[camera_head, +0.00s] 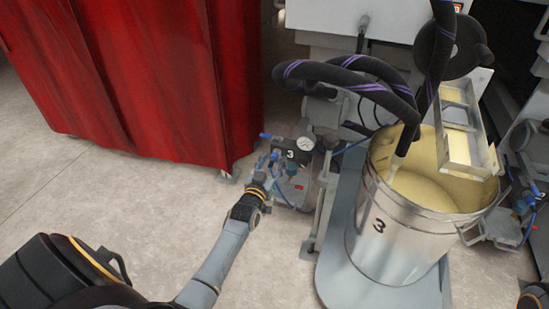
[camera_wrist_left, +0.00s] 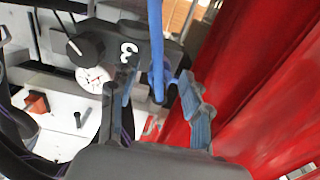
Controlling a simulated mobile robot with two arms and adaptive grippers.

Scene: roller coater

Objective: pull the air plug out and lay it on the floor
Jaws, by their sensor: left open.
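My left gripper (camera_head: 268,166) is at the unit's left side. In the wrist view its open fingers (camera_wrist_left: 157,82) stand on either side of the hose and plug, with gaps; contact cannot be told. My right gripper is not in view.
A red curtain (camera_head: 140,75) hangs close to the left of the unit. A steel bucket (camera_head: 385,240) marked 3 stands on a grey platform (camera_head: 332,255) to the right, with black hoses (camera_head: 345,75) above. The pale floor (camera_head: 150,210) is bare at the left and front.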

